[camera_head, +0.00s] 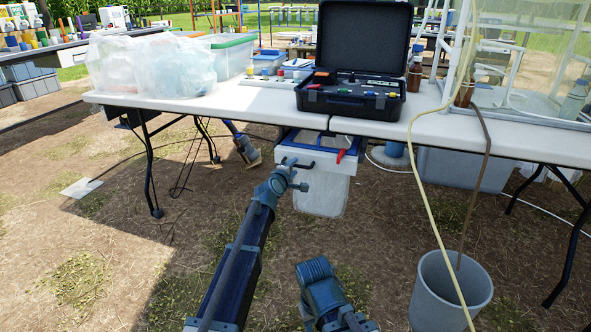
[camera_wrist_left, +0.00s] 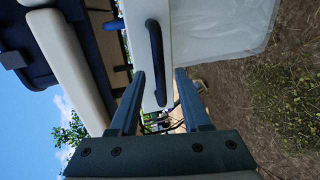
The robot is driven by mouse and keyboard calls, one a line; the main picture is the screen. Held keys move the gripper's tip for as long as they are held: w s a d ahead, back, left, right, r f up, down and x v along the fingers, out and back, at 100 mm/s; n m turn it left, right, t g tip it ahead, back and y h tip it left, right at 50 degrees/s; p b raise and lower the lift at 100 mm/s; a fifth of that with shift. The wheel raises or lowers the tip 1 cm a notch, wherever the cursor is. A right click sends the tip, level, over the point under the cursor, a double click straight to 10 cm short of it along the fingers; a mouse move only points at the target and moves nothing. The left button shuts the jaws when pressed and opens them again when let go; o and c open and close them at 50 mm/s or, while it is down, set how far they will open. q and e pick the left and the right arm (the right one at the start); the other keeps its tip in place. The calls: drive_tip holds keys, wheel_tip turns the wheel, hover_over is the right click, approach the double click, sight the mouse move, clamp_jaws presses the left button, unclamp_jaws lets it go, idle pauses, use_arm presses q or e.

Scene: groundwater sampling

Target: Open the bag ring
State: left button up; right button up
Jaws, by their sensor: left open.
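The bag ring is a white and blue frame (camera_head: 375,160) hung under the front edge of the table, with a translucent bag (camera_head: 322,195) below it. A dark bar handle (camera_head: 300,164) is on its front, with a red lever (camera_head: 341,156) to the right. My left gripper (camera_head: 297,175) is open, just in front of the handle. In the left wrist view the dark handle (camera_wrist_left: 155,50) reaches down between the open fingers, with the white frame (camera_wrist_left: 180,30) behind it. I cannot tell whether a finger touches it. My right gripper is not in view.
An open black case (camera_head: 350,102) stands on the white table (camera_head: 240,100) above. Clear plastic bags (camera_head: 150,65) lie at the left. A grey bucket (camera_head: 450,290) with a hose and cord stands on the ground at right.

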use_arm(q)
drive_tip(key=shift+x, duration=1.35)
clamp_jaws()
idle(0.5)
